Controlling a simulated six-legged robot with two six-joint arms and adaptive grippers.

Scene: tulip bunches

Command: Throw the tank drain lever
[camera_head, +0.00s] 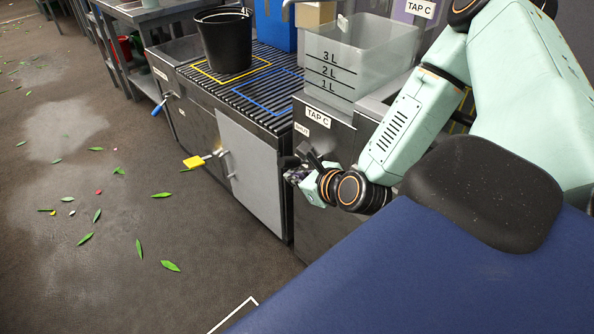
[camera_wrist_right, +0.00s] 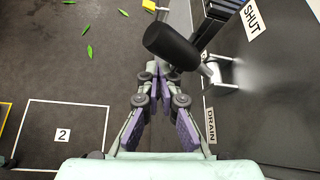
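In the head view my right gripper (camera_head: 300,174) is low by the tank cabinet's front. The clear tank (camera_head: 365,55) stands above, marked in litres. My left gripper is out of view.
A blue-handled lever (camera_head: 158,108) is farther left. A black bucket (camera_head: 225,42) stands on the slatted top. The floor at left is open, with scattered leaves.

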